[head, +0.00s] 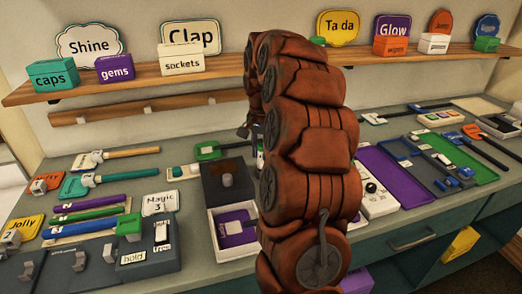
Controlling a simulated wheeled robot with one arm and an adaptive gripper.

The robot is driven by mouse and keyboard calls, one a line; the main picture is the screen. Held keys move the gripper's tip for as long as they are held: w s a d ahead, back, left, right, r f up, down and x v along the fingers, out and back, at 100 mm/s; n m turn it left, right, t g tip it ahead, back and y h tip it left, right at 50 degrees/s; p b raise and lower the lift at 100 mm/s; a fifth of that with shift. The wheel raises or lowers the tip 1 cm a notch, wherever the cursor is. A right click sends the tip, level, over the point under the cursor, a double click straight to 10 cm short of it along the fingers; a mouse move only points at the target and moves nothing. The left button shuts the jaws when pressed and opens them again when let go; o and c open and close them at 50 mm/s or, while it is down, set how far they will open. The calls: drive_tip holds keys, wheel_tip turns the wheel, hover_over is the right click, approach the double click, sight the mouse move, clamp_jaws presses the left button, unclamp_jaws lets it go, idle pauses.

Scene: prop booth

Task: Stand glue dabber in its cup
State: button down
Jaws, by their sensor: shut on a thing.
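Only a small dark part of my gripper (244,131) shows, at the left edge of my raised brown arm. My arm hides the rest of it, and its fingertips cannot be made out. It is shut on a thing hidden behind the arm. I cannot pick out the glue dabber. I cannot tell whether this is the dabber's cup.
The grey counter (195,240) is crowded. A white-edged box (213,242) with purple inside stands in front of the block. Purple (375,172) and green trays lie right. A shelf (135,86) with labelled boxes runs behind.

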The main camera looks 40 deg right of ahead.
sight(261, 163)
drive_tip(key=shift+f+b, duration=0.3)
drive_tip(key=shift+f, duration=0.35)
drive_tip(key=shift+f+b, duration=0.9)
drive_tip(key=shift+f, duration=0.15)
idle(2.2)
idle(0.4)
drive_tip(key=c, duration=0.9)
unclamp_jaws()
drive_tip(key=shift+o, duration=0.4)
drive_tip(key=shift+o, duration=0.5)
drive_tip(key=shift+r, duration=0.1)
drive_tip(key=shift+r+p, duration=1.1)
drive_tip(key=shift+r, duration=2.85)
